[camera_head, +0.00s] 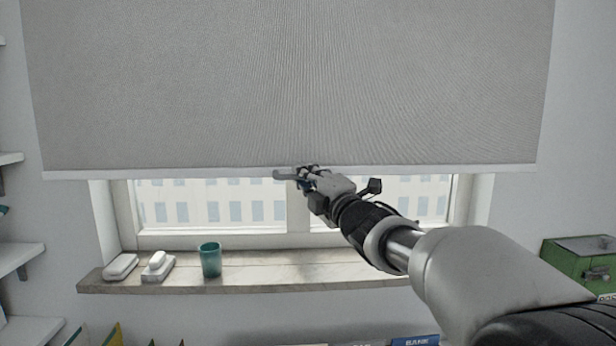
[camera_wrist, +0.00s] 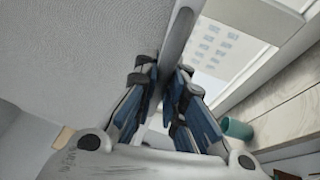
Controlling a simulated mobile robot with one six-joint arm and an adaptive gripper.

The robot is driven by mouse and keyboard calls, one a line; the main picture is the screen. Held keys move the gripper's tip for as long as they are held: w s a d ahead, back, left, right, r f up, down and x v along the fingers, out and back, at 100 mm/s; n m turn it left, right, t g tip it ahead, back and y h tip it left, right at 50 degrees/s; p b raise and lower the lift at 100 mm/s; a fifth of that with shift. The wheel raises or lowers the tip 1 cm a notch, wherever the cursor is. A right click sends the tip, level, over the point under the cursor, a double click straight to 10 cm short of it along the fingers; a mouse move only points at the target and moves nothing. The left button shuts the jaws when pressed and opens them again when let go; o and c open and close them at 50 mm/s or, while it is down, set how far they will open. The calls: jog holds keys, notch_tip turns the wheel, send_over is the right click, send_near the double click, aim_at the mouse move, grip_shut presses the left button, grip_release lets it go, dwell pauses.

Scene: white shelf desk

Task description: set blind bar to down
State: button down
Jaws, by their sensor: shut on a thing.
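The grey roller blind (camera_head: 290,85) hangs across the upper part of the window. Its pale bottom bar (camera_head: 450,171) runs level, above the sill, with window glass showing below it. My gripper (camera_head: 303,174) is at the middle of the bar, at a small grey handle (camera_head: 285,174). In the wrist view my gripper (camera_wrist: 162,82) has its blue-padded fingers on both sides of the bar's grey strip (camera_wrist: 178,35), shut on it. The exact contact between the pads is partly hidden by the fingers.
The window sill (camera_head: 300,271) below holds a teal cup (camera_head: 210,260) and two white objects (camera_head: 121,267) at the left. A green box (camera_head: 580,262) stands at the far right. White shelves (camera_head: 20,258) are at the left edge. The space between bar and sill is open.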

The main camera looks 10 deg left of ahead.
jog(key=c, duration=1.7)
grip_release()
jog(key=shift+o, duration=0.2)
jog(key=v, duration=1.2)
jog(key=shift+d, duration=0.15)
